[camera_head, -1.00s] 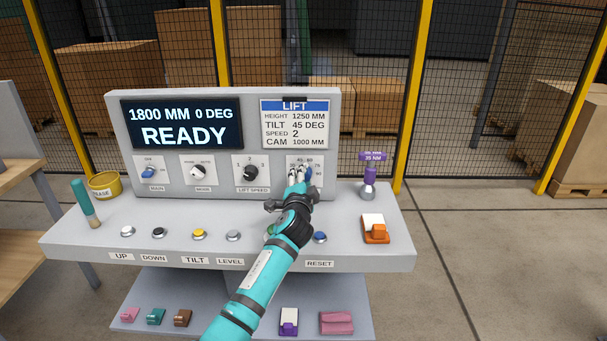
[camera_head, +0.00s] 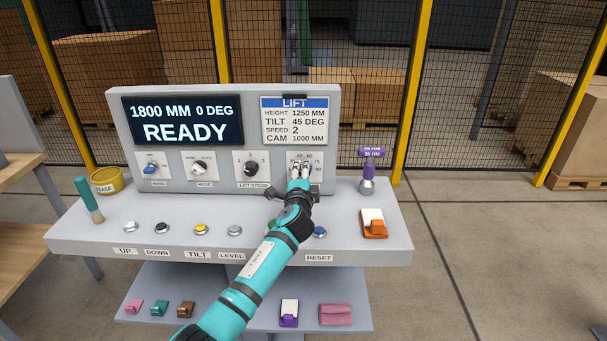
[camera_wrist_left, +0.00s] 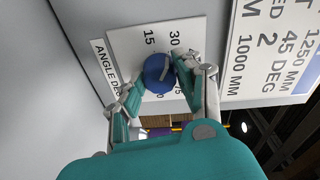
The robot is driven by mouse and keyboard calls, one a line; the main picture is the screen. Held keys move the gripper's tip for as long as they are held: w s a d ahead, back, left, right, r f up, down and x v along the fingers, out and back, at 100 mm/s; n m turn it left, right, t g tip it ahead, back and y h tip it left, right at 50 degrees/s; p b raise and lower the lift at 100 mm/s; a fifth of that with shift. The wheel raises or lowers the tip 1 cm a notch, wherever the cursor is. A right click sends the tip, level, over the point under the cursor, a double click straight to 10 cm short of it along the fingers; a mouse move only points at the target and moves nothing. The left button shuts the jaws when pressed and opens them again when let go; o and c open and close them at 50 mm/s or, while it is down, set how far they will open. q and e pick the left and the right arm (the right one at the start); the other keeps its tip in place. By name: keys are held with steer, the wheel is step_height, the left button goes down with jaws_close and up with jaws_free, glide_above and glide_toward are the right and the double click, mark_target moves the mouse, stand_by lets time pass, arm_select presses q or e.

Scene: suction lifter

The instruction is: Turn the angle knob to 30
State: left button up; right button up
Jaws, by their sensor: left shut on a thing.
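The angle knob (camera_wrist_left: 157,72) is a round blue knob on a white dial plate labelled "ANGLE DEG" in the left wrist view. Its 15 and 30 marks show clearly; other numbers are partly covered by my fingers. I cannot tell which mark the knob points at. My left gripper (camera_head: 300,172) is at the dial plate on the panel's lower right, and its fingers hide most of the knob in the head view. In the left wrist view the gripper (camera_wrist_left: 158,88) has a finger on each side of the knob and is shut on it. My right gripper is not in view.
The display (camera_head: 183,121) reads 1800 MM, 0 DEG, READY. The lift card (camera_head: 295,121) lists TILT 45 DEG. The lift speed knob (camera_head: 251,169) is left of my gripper. A purple-topped tool (camera_head: 368,180) stands to the right. Push buttons line the desk below.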

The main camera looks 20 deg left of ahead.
arm_select(q)
steer(key=o, duration=1.1)
steer(key=shift+o, duration=0.2)
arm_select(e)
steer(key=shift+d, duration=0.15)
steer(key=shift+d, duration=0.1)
arm_select(q)
steer(key=shift+s, duration=0.15)
steer(key=v, duration=1.1)
steer(key=shift+s+d, duration=0.15)
steer(key=shift+s, duration=0.25)
steer(key=shift+f, duration=0.1)
